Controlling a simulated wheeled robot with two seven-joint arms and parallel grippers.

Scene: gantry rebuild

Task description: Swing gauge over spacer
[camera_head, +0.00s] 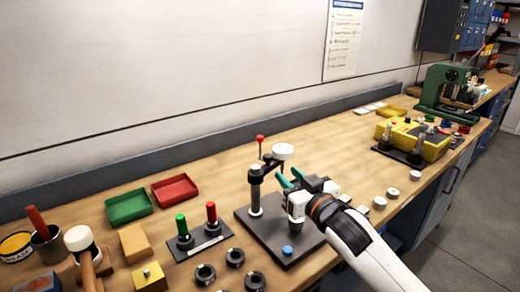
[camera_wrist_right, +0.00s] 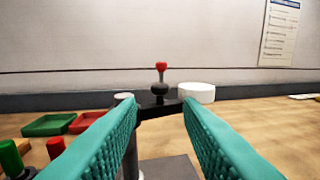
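The gauge is a round white-faced dial (camera_head: 283,151) on a short dark arm. It shows in the right wrist view as a white disc (camera_wrist_right: 197,92). The arm sits on a dark post (camera_head: 256,192) and carries a red-topped knob (camera_head: 260,140), which also shows in the right wrist view (camera_wrist_right: 161,78). The post stands on a dark base plate (camera_head: 272,236). My right gripper (camera_head: 284,179) has teal fingers, spread apart, just right of the post. The gauge arm appears ahead between them, ungripped. I cannot clearly tell which part is the spacer. My left gripper is out of view.
A blue button (camera_head: 287,250) is on the plate's front. A green tray (camera_head: 129,206) and a red tray (camera_head: 174,190) lie to the left. A stand with red and green handles (camera_head: 205,240) is nearer. Several dark rings (camera_head: 235,257) lie in front. The bench behind the gauge is fairly clear.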

